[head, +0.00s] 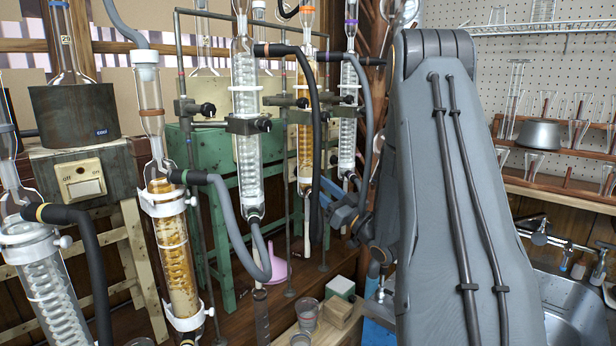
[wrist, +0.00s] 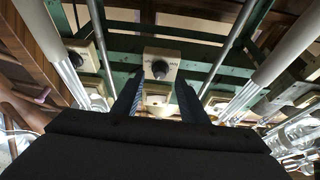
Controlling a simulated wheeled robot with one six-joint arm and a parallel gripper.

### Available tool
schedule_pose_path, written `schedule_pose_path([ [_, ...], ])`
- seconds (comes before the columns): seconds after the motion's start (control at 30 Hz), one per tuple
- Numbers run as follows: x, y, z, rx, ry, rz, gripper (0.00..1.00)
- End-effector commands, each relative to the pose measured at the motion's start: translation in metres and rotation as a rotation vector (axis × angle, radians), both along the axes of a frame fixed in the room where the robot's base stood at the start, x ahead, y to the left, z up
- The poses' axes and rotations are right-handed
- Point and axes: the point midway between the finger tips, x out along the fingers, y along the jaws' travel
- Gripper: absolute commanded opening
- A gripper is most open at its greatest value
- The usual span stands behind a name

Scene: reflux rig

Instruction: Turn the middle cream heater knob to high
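In the wrist view a cream heater box (wrist: 172,57) with a round dark knob (wrist: 160,69) sits near the top centre, framed by green bars. Small dark marks are printed beside the knob, too small to read, so its setting is unclear. My gripper (wrist: 158,84) has its two dark fingers apart, with the knob showing just beyond and between the tips. I see no clear contact with the knob. In the head view my grey arm stands right of centre and hides much of the gripper area; the knob cannot be made out there.
Glass condensers (head: 246,110) with hoses and clamps crowd the left and centre. A green stand (head: 222,245) is behind them. A cream switch box (head: 82,182) is at the left. Metal rods (wrist: 228,45) flank my fingers. A sink (head: 570,305) is at the right.

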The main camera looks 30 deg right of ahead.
Motion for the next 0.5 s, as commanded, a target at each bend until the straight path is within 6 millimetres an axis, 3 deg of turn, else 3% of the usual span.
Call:
schedule_pose_path([
  [0.2, 0.020, 0.007, 0.009, -0.002, 0.000, 0.001, 0.39],
  [0.5, 0.025, 0.009, 0.010, 0.000, 0.001, 0.000, 0.39],
])
